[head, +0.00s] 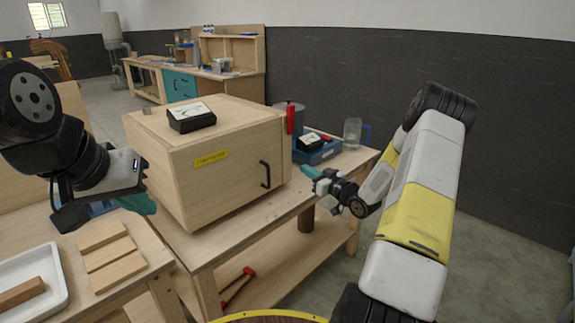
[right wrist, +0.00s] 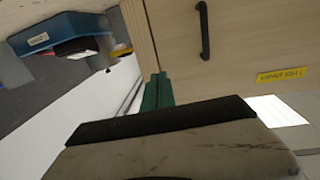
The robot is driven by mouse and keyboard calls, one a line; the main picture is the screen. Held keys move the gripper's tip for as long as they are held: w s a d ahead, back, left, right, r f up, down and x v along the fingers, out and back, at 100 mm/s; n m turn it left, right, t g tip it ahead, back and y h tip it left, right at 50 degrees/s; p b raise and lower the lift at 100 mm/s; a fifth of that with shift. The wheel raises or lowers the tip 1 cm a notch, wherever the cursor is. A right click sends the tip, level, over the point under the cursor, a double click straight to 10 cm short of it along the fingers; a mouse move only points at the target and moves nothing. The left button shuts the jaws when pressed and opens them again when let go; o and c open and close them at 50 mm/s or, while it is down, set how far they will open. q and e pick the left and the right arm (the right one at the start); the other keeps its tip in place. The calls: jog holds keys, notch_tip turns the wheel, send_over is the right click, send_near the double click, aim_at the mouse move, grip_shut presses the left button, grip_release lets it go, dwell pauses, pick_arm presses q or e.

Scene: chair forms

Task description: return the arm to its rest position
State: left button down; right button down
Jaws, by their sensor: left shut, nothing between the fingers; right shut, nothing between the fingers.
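My right arm comes in from the lower right in the head view. Its gripper (head: 312,174) has teal fingertips, is shut and empty, and hangs in front of the blue bin, right of the wooden cabinet. In the right wrist view the green fingers (right wrist: 158,92) are close together, with the cabinet door beyond. My left gripper (head: 138,203) is at the left, shut and empty, near the cabinet's left side and above the table; part of it is hidden by its wrist.
The wooden cabinet (head: 200,165) with a black handle (head: 265,174) stands shut on a workbench. A blue bin (head: 318,153) and a glass jar (head: 352,132) are to its right. Wood blocks (head: 112,256) and a white tray (head: 50,262) lie at lower left. Floor at right is clear.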

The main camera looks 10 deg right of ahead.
jog(key=s+a+r+m+g+h, duration=0.1)
jog(key=s+r+g+h, duration=0.25)
jog(key=s+r, duration=0.4)
jog(key=s+a+r+m+g+h, duration=0.15)
jog(key=s+r+h, duration=0.3)
jog(key=r, duration=0.55)
jog(key=s+a+r+m+g+y, duration=0.1)
jog(key=s+a, duration=0.3)
jog(key=s, duration=0.9)
jog(key=s+a+r+m+g+y, duration=0.1)
jog(key=s+a+g, duration=0.2)
jog(key=s, duration=1)
jog(key=shift+s+a+r+g, duration=0.2)
jog(key=shift+a+g, duration=0.2)
jog(key=shift+a, duration=0.7)
